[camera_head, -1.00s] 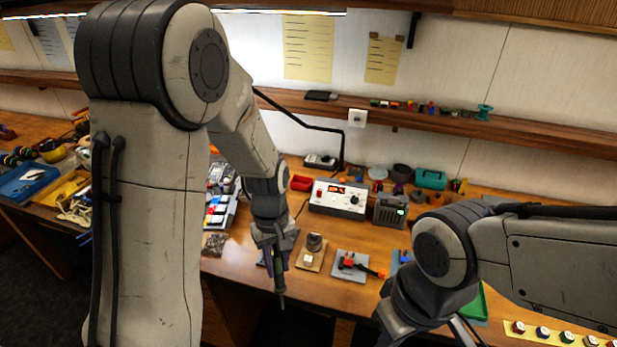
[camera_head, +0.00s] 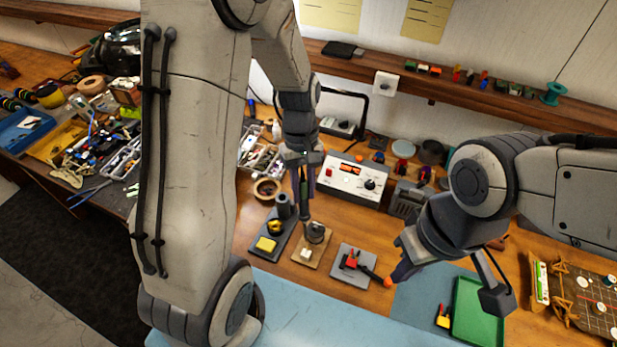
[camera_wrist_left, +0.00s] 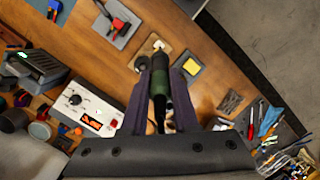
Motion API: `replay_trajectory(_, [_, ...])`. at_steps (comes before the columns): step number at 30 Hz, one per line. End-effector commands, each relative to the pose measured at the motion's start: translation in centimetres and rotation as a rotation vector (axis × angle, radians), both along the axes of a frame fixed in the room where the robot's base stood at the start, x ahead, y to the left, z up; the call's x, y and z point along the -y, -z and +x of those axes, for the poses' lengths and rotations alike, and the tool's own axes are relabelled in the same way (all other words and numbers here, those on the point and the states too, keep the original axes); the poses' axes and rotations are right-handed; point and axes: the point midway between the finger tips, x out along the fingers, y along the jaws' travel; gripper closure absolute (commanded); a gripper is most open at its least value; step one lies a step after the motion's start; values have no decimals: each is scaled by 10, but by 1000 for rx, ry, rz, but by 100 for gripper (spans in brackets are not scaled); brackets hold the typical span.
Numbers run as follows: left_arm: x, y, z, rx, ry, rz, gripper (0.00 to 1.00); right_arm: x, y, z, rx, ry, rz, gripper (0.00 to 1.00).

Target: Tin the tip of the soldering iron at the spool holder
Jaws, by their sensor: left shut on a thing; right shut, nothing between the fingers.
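My left gripper (camera_head: 303,185) is shut on the green-handled soldering iron (camera_wrist_left: 160,82), which points down. The iron's lower end is close above the tan board of the spool holder (camera_head: 313,234); I cannot tell if the tip touches anything. The holder carries a dark round spool and a pale block. In the left wrist view the holder's board (camera_wrist_left: 172,49) lies beyond the iron, which partly hides it. My right gripper (camera_head: 402,268) is shut and empty, right of the spool holder.
A dark iron stand with a yellow sponge (camera_head: 265,243) is left of the holder. A grey plate (camera_head: 343,275) with a red part is to its right. The soldering station (camera_head: 352,182) stands behind. A green tray (camera_head: 478,312) lies at the right on a blue-grey mat.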

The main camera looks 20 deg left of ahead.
Motion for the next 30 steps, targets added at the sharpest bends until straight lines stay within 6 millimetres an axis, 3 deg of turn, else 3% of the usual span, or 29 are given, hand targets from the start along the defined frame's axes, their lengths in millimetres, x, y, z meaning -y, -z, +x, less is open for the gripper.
replay_trajectory(16, [0,48,0,0,1,0,100,0,46,0,0,-2,0,100])
replay_trajectory(30, [0,51,0,1,1,0,100,0,49,0,0,-2,0,100])
